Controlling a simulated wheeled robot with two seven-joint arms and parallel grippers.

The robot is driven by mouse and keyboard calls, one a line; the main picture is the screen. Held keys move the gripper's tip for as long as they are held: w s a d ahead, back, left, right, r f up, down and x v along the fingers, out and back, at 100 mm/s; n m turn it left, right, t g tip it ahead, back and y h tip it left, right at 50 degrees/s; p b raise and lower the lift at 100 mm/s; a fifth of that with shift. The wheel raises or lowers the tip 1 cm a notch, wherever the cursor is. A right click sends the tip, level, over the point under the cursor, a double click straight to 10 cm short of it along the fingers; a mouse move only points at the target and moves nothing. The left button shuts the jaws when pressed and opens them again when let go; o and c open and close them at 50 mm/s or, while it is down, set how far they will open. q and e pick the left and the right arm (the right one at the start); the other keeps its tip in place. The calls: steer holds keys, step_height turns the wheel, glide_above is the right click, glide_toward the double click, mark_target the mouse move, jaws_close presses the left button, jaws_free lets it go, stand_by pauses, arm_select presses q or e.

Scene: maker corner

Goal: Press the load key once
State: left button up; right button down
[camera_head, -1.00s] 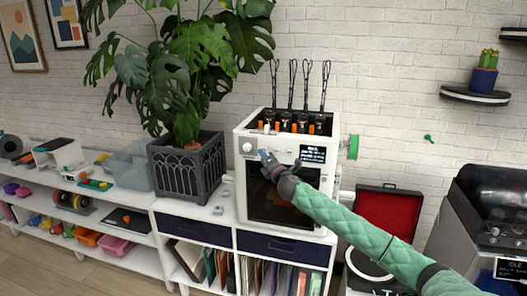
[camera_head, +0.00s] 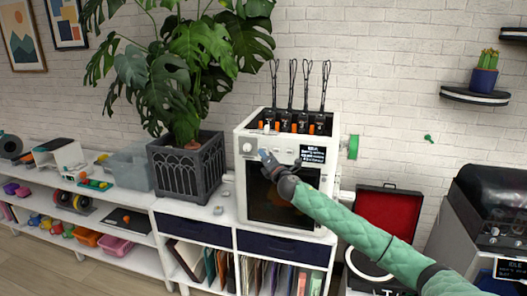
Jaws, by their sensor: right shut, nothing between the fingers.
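The white 3D printer (camera_head: 315,142) stands on the white cabinet, with a round knob (camera_head: 247,147) at the left of its front panel and a small lit screen (camera_head: 312,155) at the right. The screen text is too small to read. My right gripper (camera_head: 264,156) is shut and empty, its tip at the front panel just right of the knob. The load key cannot be made out; the gripper may cover it. I cannot tell whether the tip touches the panel. My left gripper is not in view.
A potted plant (camera_head: 187,168) in a dark planter stands left of the printer. An open red-lined case (camera_head: 388,214) and a dark machine (camera_head: 490,215) are further right. Small grey items lie before the planter.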

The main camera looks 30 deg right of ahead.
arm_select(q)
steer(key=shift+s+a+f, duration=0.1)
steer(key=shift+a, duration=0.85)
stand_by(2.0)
